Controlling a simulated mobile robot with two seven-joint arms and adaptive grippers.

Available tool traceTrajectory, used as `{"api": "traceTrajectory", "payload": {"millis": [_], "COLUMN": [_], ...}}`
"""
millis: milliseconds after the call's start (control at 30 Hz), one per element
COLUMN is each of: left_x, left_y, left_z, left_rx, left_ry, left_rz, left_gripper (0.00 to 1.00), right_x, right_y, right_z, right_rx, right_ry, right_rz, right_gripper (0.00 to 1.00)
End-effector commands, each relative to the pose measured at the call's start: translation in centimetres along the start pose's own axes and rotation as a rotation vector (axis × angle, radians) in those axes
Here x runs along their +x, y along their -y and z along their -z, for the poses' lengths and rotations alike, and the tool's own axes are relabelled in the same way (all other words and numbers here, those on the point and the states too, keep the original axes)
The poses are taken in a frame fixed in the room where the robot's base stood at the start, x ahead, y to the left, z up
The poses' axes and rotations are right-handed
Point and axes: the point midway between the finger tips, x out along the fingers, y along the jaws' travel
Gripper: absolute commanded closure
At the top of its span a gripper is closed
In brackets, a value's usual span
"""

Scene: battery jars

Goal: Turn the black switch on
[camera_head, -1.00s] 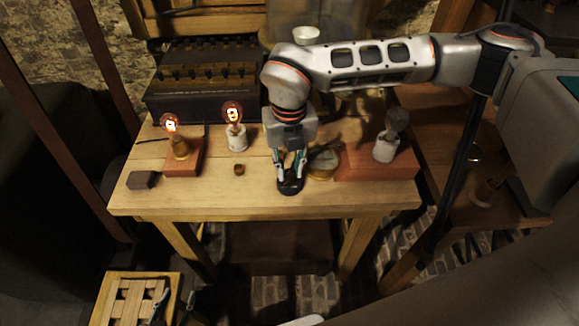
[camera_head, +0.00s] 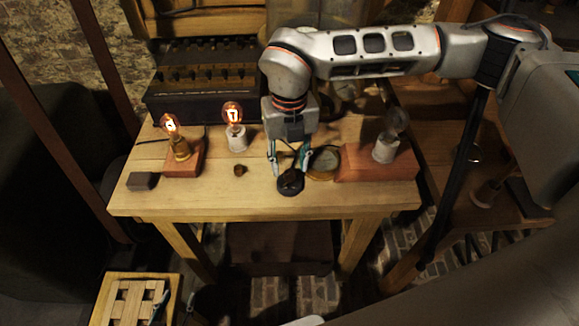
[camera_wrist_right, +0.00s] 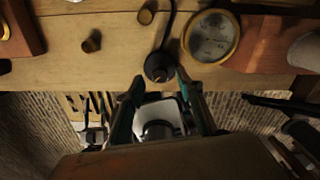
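The black switch (camera_head: 290,184) has a round base and a small knob, and stands near the table's front edge. It also shows in the right wrist view (camera_wrist_right: 158,67), with a dark cord running away from it. My right gripper (camera_head: 289,169) is open above the switch, with one finger to each side and nothing held. Its fingertips also show in the right wrist view (camera_wrist_right: 158,82), just short of the switch. My left gripper (camera_head: 174,304) is low at the bottom left, over the slatted stool; it is dark and partly cut off. The knob's exact setting is too small to read.
Two lit bulbs, one on a wooden block (camera_head: 171,128) and one on a white holder (camera_head: 233,115), stand left. An unlit bulb (camera_head: 396,122) stands on a reddish block (camera_head: 352,164). A round brass gauge (camera_head: 323,163) is close beside the right gripper. A battery box (camera_head: 200,98) is behind.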

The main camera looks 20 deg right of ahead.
Motion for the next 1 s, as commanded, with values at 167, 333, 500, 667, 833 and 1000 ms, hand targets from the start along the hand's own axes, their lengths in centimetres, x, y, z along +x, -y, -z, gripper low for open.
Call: {"api": "traceTrajectory", "payload": {"millis": [167,333,500,667,833,1000], "left_x": [0.0,0.0,0.0,0.0,0.0,0.0], "left_y": [0.0,0.0,0.0,0.0,0.0,0.0], "left_z": [0.0,0.0,0.0,0.0,0.0,0.0], "left_rx": [-0.001,-0.001,-0.001,-0.001,-0.001,-0.001], "left_ry": [-0.001,-0.001,-0.001,-0.001,-0.001,-0.001], "left_rz": [0.000,0.000,0.000,0.000,0.000,0.000], "left_gripper": [0.63,0.63,0.63,0.63,0.63,0.63], "right_x": [-4.0,-7.1,-8.9,-9.6,-9.6,-9.6], "right_y": [0.0,0.0,0.0,0.0,0.0,0.0], "right_z": [-0.1,-0.1,-0.1,0.0,0.0,0.0], "right_rx": [0.001,0.000,0.001,0.000,0.000,0.001], "right_ry": [0.005,0.005,0.002,0.001,0.001,0.001], "right_rz": [-0.001,-0.001,0.000,0.000,0.000,0.000], "right_gripper": [0.63,0.63,0.63,0.63,0.63,0.63]}}
